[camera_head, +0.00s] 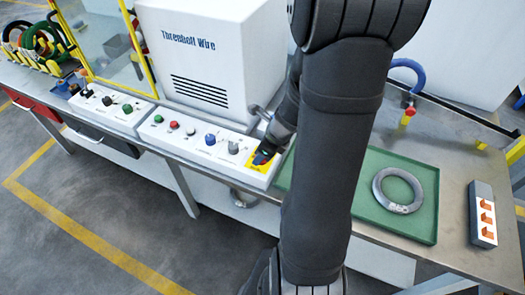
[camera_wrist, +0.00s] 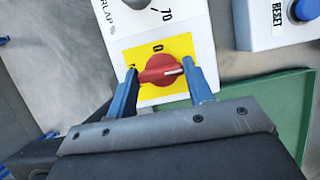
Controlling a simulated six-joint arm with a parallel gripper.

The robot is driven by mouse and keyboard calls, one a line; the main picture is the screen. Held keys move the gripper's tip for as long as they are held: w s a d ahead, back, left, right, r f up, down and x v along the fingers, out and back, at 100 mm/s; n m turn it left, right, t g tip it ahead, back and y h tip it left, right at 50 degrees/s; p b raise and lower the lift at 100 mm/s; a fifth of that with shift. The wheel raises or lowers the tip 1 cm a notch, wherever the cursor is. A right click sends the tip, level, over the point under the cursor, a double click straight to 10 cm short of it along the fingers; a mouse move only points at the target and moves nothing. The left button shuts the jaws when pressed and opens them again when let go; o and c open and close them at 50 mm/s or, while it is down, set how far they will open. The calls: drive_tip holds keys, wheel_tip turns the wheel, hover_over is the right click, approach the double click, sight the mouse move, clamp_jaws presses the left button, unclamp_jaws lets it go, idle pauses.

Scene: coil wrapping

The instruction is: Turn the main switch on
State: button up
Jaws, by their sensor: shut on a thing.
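The main switch is a red rotary knob (camera_wrist: 160,70) on a yellow plate (camera_wrist: 178,46) at the end of the white control panel. The knob's white mark points to the right in the wrist view, and a 0 label shows above it. My gripper (camera_wrist: 158,80) is around the knob, with one blue finger at each end of it, shut on it. In the head view, my gripper (camera_head: 262,158) is at the yellow plate (camera_head: 257,168), and the knob is mostly hidden behind the fingers.
The white panel (camera_head: 196,144) carries several buttons and knobs left of my gripper. A green tray (camera_head: 426,222) with a grey coil (camera_head: 381,193) lies to the right. A white machine (camera_head: 200,40) stands behind.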

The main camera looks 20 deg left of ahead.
drive_tip(key=o, duration=1)
drive_tip(key=shift+r, duration=0.1)
drive_tip(key=v, duration=1.7)
drive_tip(key=shift+d, duration=0.15)
drive_tip(key=x, duration=1.7)
drive_tip(key=shift+r, duration=0.1)
drive_tip(key=shift+f, duration=0.3)
drive_tip(key=n+g, duration=0.1)
drive_tip(key=n, duration=0.1)
drive_tip(key=n+g, duration=0.1)
drive_tip(key=n, duration=0.2)
drive_tip(key=shift+w+a+n, duration=0.2)
drive_tip(key=shift+n, duration=0.1)
drive_tip(key=n+g+h, duration=0.1)
drive_tip(key=n, duration=0.2)
drive_tip(key=n+h, duration=0.1)
drive_tip(key=n, duration=0.2)
drive_tip(key=shift+a+r+g, duration=0.1)
drive_tip(key=shift+g, duration=0.3)
idle(0.4)
